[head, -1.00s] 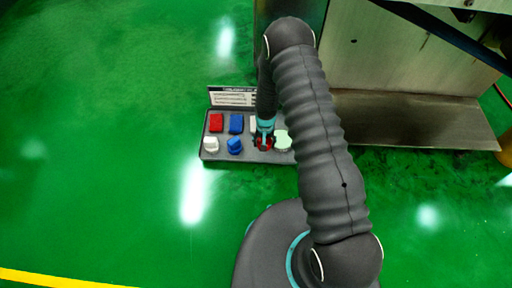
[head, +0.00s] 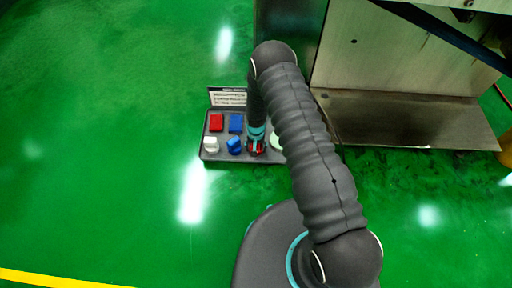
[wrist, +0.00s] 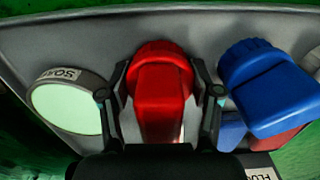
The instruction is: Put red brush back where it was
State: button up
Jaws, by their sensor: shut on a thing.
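The red brush (wrist: 160,95) stands between the two fingers in the wrist view. My gripper (wrist: 160,103) is shut on it. In the head view my gripper (head: 256,147) is over the front part of the grey tray (head: 224,158), between a blue brush (head: 234,146) on the left and a pale green round container (head: 276,142) on the right. Only a little red of the brush shows there, under the fingers. I cannot tell whether its lower end touches the tray.
A label board (head: 227,97) stands behind. A metal machine (head: 400,115) is at the right. Green floor is free at left.

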jog(key=shift+f, duration=0.2)
jog(key=o, duration=1.3)
jog(key=shift+r, duration=0.15)
notch_tip(320, 180, up, 12)
jog(key=shift+r, duration=0.15)
